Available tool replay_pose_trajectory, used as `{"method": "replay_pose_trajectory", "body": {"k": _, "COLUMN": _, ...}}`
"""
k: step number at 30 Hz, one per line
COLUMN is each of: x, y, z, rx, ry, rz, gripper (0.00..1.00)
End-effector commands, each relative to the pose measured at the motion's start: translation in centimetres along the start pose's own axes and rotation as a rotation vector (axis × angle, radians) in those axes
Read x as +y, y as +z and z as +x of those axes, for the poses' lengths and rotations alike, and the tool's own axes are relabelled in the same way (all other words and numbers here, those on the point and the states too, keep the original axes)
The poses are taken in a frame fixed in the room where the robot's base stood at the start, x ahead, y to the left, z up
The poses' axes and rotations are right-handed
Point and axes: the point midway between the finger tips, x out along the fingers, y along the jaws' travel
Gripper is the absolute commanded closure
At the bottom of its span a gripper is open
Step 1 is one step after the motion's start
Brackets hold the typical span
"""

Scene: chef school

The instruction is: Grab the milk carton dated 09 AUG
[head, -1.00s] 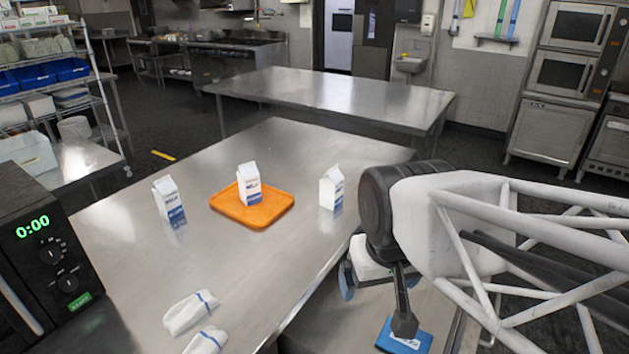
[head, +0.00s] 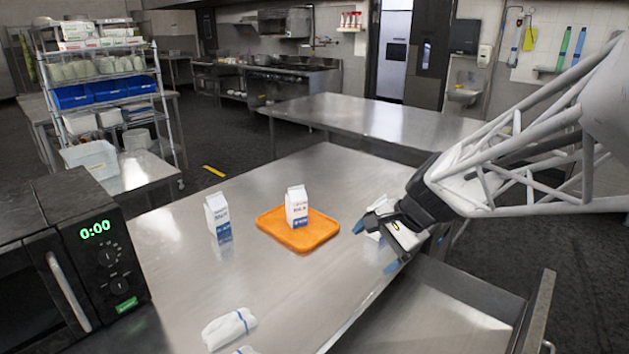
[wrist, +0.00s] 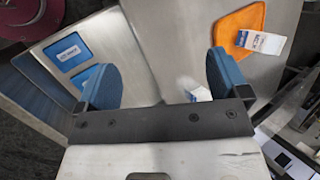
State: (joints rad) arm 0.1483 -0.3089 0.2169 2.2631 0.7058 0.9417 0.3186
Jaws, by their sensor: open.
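Three white-and-blue milk cartons are on the steel table (head: 180,285). One carton (head: 218,218) stands at the left. One (head: 297,207) stands on an orange tray (head: 300,238); it also shows in the wrist view (wrist: 262,42). The third, at the right, is mostly hidden behind my gripper in the head view; a small part of a carton (wrist: 199,94) shows by the right finger in the wrist view. No date is legible. My gripper (head: 380,245) is open and empty at the table's right edge, its blue fingers (wrist: 163,80) spread apart.
An open steel drawer (head: 450,315) juts out below the table edge under my arm. Blue labelled items (wrist: 72,52) lie in it. A black microwave (head: 70,260) and folded white cloths (head: 229,328) are at the front left. The table between cloths and tray is clear.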

Motion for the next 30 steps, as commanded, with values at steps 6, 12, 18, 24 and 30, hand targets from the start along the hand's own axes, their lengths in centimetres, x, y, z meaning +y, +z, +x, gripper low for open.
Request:
{"method": "replay_pose_trajectory", "body": {"k": 6, "x": -3.2, "y": -5.2, "z": 1.9, "rx": -0.063, "ry": -0.121, "rz": 0.256, "gripper": 0.06}}
{"method": "replay_pose_trajectory", "body": {"k": 12, "x": -5.5, "y": -10.6, "z": 3.5, "rx": -0.122, "ry": -0.234, "rz": 0.493, "gripper": 0.06}}
{"method": "replay_pose_trajectory", "body": {"k": 18, "x": -7.2, "y": -16.5, "z": 5.2, "rx": -0.18, "ry": -0.348, "rz": 0.731, "gripper": 0.06}}
{"method": "replay_pose_trajectory", "body": {"k": 24, "x": -8.0, "y": -23.0, "z": 6.9, "rx": -0.24, "ry": -0.464, "rz": 0.965, "gripper": 0.06}}
{"method": "replay_pose_trajectory", "body": {"k": 30, "x": -7.9, "y": -29.2, "z": 8.5, "rx": -0.298, "ry": -0.576, "rz": 1.181, "gripper": 0.06}}
